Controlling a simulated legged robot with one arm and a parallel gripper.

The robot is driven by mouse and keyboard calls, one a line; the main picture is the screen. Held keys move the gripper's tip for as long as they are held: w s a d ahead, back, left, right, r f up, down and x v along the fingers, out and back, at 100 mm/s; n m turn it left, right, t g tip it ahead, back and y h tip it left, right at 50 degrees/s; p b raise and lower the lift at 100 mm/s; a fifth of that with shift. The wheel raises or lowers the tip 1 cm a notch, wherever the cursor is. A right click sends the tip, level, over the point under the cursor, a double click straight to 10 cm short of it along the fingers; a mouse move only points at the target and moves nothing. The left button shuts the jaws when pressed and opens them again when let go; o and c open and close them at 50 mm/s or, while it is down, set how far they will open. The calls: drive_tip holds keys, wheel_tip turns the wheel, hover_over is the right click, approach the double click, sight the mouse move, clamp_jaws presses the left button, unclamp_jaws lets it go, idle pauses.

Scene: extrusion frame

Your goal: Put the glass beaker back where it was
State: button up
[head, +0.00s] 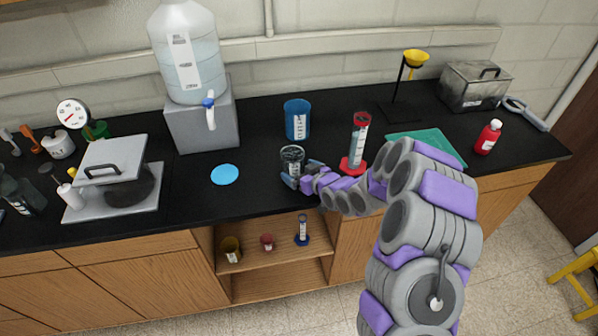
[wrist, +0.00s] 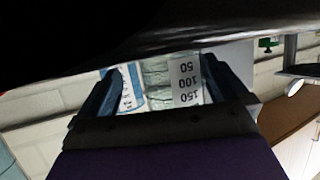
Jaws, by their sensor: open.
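The clear glass beaker (head: 292,158) is on the black counter, left of the red-based cylinder. My gripper (head: 301,178) is open, low at the beaker's near side, with a finger to either side of it. In the wrist view the picture is upside down, and the beaker (wrist: 160,84) with its 50, 100 and 150 marks shows between the two fingers of my gripper (wrist: 162,80). Whether the fingers touch the glass I cannot tell. The beaker's lower part is partly hidden by my gripper in the head view.
A flat light-blue disc (head: 225,174) lies left of the beaker. A blue beaker (head: 297,119) stands behind, and a red-based cylinder (head: 357,147) stands to the right near my arm. A grey box with a water bottle (head: 188,55) stands at back left. An open shelf (head: 270,270) is below.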

sight(300, 173)
drive_tip(key=shift+s+d+r, duration=0.1)
drive_tip(key=shift+s+d, duration=0.05)
drive_tip(key=shift+d, duration=0.05)
drive_tip(key=s, duration=0.1)
drive_tip(key=s+d+r, duration=0.1)
drive_tip(key=s+r, duration=0.1)
drive_tip(key=shift+s+d+p, duration=0.3)
drive_tip(key=shift+s+p, duration=0.05)
drive_tip(key=v, duration=0.6)
drive_tip(key=shift+d+p, duration=0.3)
drive_tip(key=shift+d, duration=0.3)
drive_tip(key=shift+s+r, duration=0.1)
drive_tip(key=shift+a, duration=0.35)
drive_tip(key=s+d+r+m+g+h, duration=0.2)
drive_tip(key=s+d+r+g+h, duration=0.15)
drive_tip(key=s+d, duration=0.4)
drive_tip(key=s+d+r+m+g+h, duration=0.2)
drive_tip(key=s+d+r+g+h, duration=0.25)
drive_tip(key=s, duration=0.45)
drive_tip(key=s+r+m+g, duration=0.2)
drive_tip(key=s+r, duration=0.1)
drive_tip(key=s, duration=0.9)
drive_tip(key=s+r+m+g, duration=0.1)
drive_tip(key=s+r, duration=0.3)
drive_tip(key=s, duration=0.9)
drive_tip(key=shift+r+m+g+h, duration=0.2)
drive_tip(key=shift+m+g+h, duration=0.15)
drive_tip(key=shift+g, duration=0.35)
